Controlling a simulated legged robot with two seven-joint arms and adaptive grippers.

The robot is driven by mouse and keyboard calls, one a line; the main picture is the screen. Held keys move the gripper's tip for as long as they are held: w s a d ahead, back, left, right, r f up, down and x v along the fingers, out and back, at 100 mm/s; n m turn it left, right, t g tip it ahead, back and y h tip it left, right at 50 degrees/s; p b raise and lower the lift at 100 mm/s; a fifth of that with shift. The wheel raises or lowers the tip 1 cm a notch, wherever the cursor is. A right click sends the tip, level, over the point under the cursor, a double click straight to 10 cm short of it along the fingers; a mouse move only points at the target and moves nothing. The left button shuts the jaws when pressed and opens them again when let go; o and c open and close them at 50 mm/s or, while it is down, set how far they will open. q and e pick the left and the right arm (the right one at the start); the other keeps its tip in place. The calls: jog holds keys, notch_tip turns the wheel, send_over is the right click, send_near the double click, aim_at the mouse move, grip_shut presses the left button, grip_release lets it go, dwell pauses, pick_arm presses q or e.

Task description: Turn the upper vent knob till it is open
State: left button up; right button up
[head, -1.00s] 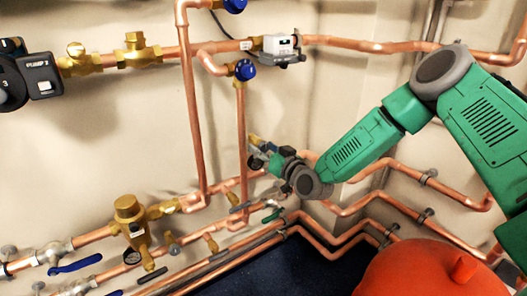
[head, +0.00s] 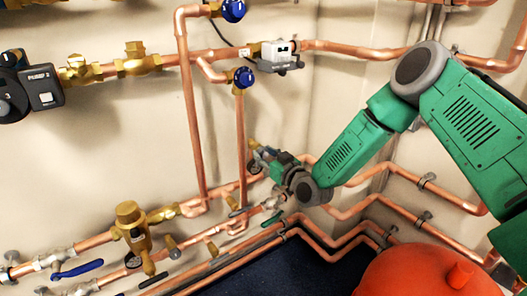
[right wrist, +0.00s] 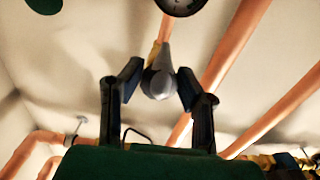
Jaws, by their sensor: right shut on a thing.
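In the right wrist view a grey rounded knob (right wrist: 158,82) sits between the two dark fingers of my right gripper (right wrist: 158,76), which is shut on it. It is probably the vent knob; the view does not show which vent it belongs to or how far it is turned. In the head view my right gripper (head: 264,158) is at a small brass fitting (head: 253,145) on the wall pipework, below the lower blue valve knob. The gripper hides the gripped knob there. My left gripper is not in view.
Blue valve knobs (head: 244,77) stand on the copper pipes above. A pump (head: 30,90) is at the left, and a brass valve (head: 132,222) at the lower left. A red vessel (head: 425,270) stands at the lower right. A dark round gauge (right wrist: 180,4) is just beyond the fingers.

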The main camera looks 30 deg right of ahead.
jog(key=n+p, duration=0.3)
jog(key=n, duration=0.2)
jog(key=shift+n, duration=0.3)
jog(key=n+p, duration=0.1)
jog(key=n, duration=0.1)
jog(key=shift+n, duration=0.3)
jog(key=n+p, duration=0.1)
jog(key=n, duration=0.2)
jog(key=shift+n, duration=0.3)
jog(key=n, duration=0.4)
jog(key=shift+s+f+n, duration=0.1)
jog(key=shift+n, duration=0.2)
jog(key=n, duration=0.4)
jog(key=shift+n, duration=0.3)
jog(key=shift+f, duration=0.15)
jog(key=o, duration=1.1)
jog(key=shift+r, duration=0.25)
